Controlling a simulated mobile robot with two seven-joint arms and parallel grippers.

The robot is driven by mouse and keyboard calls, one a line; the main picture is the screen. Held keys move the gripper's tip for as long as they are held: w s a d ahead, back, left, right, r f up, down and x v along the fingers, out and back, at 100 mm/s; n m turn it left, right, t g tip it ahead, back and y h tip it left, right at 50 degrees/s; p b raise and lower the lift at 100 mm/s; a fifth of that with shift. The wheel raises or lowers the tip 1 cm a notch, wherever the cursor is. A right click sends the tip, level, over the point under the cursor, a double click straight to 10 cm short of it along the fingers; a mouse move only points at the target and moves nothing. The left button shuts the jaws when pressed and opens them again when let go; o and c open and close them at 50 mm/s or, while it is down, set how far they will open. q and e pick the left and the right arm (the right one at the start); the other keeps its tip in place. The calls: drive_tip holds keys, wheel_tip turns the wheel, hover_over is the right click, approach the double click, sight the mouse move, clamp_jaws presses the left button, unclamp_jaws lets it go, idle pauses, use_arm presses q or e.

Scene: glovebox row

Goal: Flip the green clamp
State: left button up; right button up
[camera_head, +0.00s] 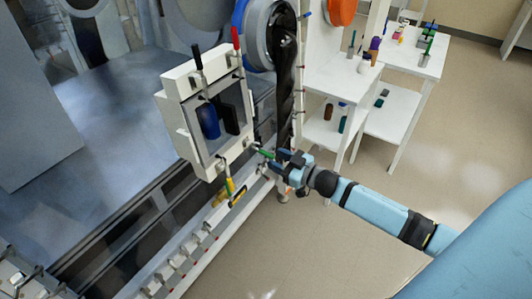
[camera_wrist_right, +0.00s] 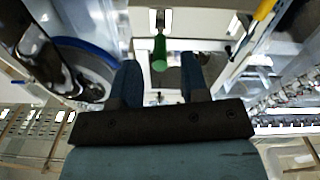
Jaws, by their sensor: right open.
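The green clamp (camera_head: 265,153) is on the lower right corner of a white-framed box (camera_head: 178,84) with a window. In the right wrist view the clamp's green handle (camera_wrist_right: 160,54) shows end-on between the fingers. My right gripper (camera_head: 279,160) is open, its fingers pointing at the box, close to the green handle. In the right wrist view the two blue fingertips (camera_wrist_right: 160,70) stand either side of the handle, with gaps on both sides. I cannot tell whether they touch it. My left gripper is not in view.
The box has a black clamp (camera_head: 197,57), a red clamp (camera_head: 235,38) and a yellow clamp (camera_head: 229,185) at its other corners. A blue bottle (camera_head: 208,121) shows through the window. White tables (camera_head: 345,82) with small items stand behind. The floor (camera_head: 310,240) at front right is clear.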

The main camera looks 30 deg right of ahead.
sight(261, 152)
drive_tip(key=shift+x, duration=2.25)
clamp_jaws()
